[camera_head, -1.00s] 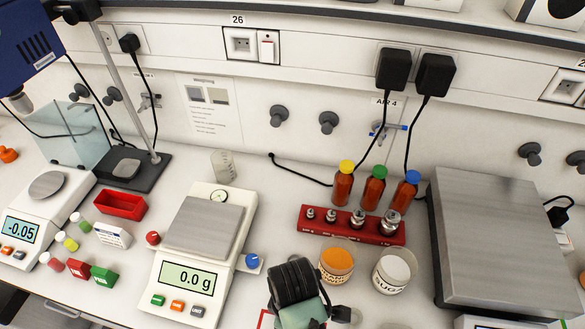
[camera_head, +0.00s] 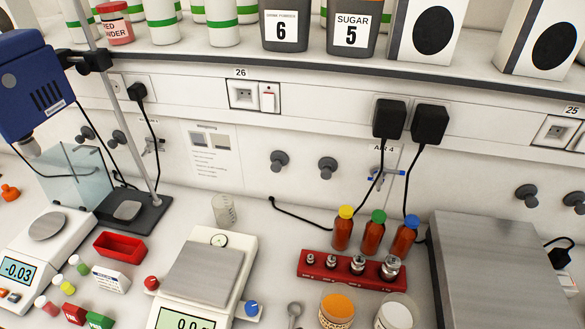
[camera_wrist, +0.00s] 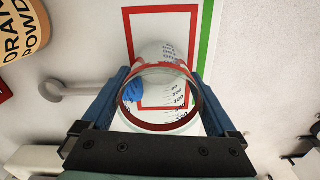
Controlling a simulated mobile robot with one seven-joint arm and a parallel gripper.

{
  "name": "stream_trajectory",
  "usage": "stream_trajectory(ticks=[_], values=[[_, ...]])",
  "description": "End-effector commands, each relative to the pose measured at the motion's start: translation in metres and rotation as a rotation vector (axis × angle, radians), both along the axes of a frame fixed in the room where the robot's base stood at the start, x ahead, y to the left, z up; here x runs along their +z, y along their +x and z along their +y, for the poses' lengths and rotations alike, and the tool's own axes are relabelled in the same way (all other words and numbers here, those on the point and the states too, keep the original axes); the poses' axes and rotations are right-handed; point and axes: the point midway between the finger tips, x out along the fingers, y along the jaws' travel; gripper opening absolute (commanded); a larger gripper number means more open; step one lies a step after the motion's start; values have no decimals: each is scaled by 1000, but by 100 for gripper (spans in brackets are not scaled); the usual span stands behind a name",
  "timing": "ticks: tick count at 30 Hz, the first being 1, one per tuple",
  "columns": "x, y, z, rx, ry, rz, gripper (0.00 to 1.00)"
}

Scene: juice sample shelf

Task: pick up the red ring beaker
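The red ring beaker (camera_wrist: 160,119) is clear glass with a red band and dark printed markings. In the wrist view it sits between the two blue fingers of my gripper (camera_wrist: 160,84), which appear to press on its sides. Its far end lies over a red square outline (camera_wrist: 163,10) on a white sheet. I cannot tell whether the beaker touches the surface. A blue patch shows through the glass. My gripper and this beaker are out of the head view.
A spoon (camera_wrist: 80,90) lies left of the beaker, near the orange powder jar (camera_wrist: 22,28); they also show in the head view, the spoon (camera_head: 294,312) beside a balance (camera_head: 195,270). A red weight rack (camera_head: 340,275), bottles (camera_head: 373,232) and a clear beaker (camera_head: 224,208) stand behind.

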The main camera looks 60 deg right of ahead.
Motion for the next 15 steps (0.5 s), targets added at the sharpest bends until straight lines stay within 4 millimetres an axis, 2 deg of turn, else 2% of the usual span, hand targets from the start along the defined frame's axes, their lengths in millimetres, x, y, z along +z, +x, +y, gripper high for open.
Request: stream_trajectory(ticks=[1, 2, 10, 11, 15], values=[[0, 0, 0, 0, 0, 0, 82], [0, 0, 0, 0, 0, 0, 77], [0, 0, 0, 0, 0, 0, 28], [1, 0, 0, 0, 0, -1, 24], [1, 0, 0, 0, 0, -1, 24]])
